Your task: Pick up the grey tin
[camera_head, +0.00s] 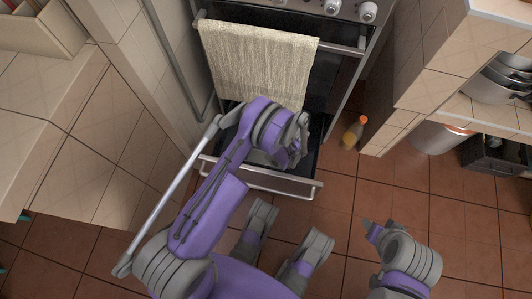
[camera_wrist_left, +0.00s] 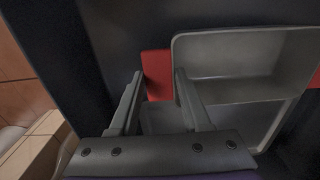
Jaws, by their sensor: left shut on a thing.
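The grey tin (camera_wrist_left: 235,62) is a rectangular metal tin with raised walls, at the right of the left wrist view. My left gripper (camera_wrist_left: 159,78) is at its left side, with one finger against or over the near-left wall; the jaws are shut on the tin, though the exact contact is hard to see. In the head view my left arm reaches down into the open drawer under the oven and hides most of the tin. My right gripper (camera_head: 374,232) hangs over the floor at the right, away from the tin; its jaws are too small to judge.
The open drawer (camera_head: 262,180) has a front bar handle. A red object (camera_wrist_left: 156,72) lies behind the tin. A towel (camera_head: 258,62) hangs on the oven handle above. A bottle (camera_head: 354,133) stands on the floor to the right.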

